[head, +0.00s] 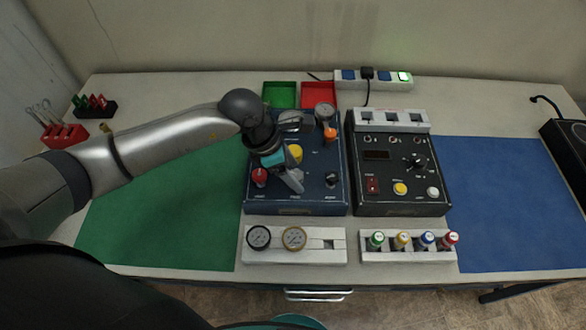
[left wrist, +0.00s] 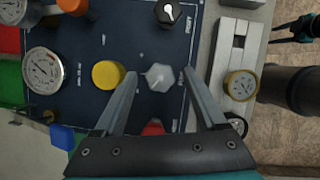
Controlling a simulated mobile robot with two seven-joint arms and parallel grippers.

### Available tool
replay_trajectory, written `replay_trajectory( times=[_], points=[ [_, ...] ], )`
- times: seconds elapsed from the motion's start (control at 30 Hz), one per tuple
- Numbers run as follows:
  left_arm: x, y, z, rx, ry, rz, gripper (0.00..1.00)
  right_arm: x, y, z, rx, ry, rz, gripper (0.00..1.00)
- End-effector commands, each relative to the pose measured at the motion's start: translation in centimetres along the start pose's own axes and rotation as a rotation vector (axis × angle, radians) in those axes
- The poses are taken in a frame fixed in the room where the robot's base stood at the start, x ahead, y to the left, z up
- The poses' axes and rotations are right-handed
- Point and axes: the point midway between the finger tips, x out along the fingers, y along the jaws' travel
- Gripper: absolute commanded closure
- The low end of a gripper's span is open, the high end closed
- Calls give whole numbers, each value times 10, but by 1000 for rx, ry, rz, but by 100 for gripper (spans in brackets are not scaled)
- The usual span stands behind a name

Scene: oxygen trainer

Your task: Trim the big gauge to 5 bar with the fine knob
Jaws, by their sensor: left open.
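The blue panel (head: 312,195) stands mid-table. Its big gauge (left wrist: 43,70) has a white dial in the left wrist view; the needle is too small to read. In the head view my arm partly hides that gauge (head: 290,121). A grey knob (left wrist: 159,77) sits between a yellow knob (left wrist: 108,75), a red knob (left wrist: 153,128) and a black knob (left wrist: 168,13). The labels are too blurred to tell which is the fine knob. My left gripper (left wrist: 159,73) is open, with its fingers on either side of the grey knob, apart from it.
A smaller gauge (head: 325,110) and an orange knob (head: 330,133) are at the panel's back right. A black control box (head: 400,195) stands close on the right. A white holder (head: 320,256) with two loose gauges lies in front. The green mat (head: 180,225) is clear.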

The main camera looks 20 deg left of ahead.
Motion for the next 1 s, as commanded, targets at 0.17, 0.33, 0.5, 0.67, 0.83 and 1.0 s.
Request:
replay_trajectory(
  times=[0.17,0.33,0.5,0.67,0.83,1.0],
  points=[
    [-1,0,0,0,0,0,26,0,0,0,0,0,0,50],
    [-17,1,0,2,-1,2,26,0,0,0,0,1,0,50],
    [-54,2,0,4,0,6,26,0,0,-1,0,1,0,50],
    [-93,2,0,3,0,6,26,2,0,0,0,1,0,50],
    [-127,1,0,1,0,5,26,3,0,0,0,1,0,50],
    [-147,1,0,1,0,3,26,4,0,0,0,1,0,50]
  ],
)
